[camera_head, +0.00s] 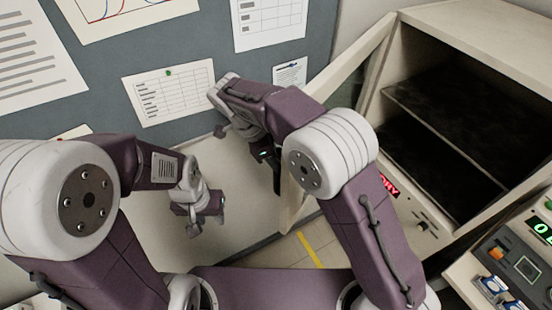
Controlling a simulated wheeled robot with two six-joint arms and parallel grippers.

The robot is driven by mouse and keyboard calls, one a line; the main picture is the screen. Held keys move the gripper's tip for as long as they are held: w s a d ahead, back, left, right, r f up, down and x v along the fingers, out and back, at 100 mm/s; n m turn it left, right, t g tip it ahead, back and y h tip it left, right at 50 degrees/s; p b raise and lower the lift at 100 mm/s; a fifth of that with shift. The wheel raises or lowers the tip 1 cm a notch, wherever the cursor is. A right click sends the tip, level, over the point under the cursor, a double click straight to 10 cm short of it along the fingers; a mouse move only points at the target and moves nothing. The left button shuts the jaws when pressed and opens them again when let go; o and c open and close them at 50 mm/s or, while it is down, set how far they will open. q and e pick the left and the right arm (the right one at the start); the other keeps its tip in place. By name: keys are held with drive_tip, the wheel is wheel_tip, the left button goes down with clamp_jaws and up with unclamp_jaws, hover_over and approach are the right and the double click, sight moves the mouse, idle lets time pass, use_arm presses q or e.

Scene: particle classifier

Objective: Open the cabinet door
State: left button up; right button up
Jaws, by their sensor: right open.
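The cabinet (470,45) stands at the right, pale cream, with a dark interior split by a shelf (450,125). Its door (342,70) is swung out to the left and stands wide open, seen nearly edge-on. My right gripper (272,172) is open and lies just left of the door, on its outer side. My own arm partly hides it, so I cannot tell whether it touches the door. My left gripper (206,212) hangs further left, away from the door. It is small and angled, and its finger opening is unclear.
A red-lit display (389,186) sits on the panel below the cabinet opening. A control panel (520,265) with buttons and a green display is at the lower right. A grey board (225,40) with pinned papers is behind. A yellow line (308,250) marks the floor.

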drive_tip(key=v, duration=0.9)
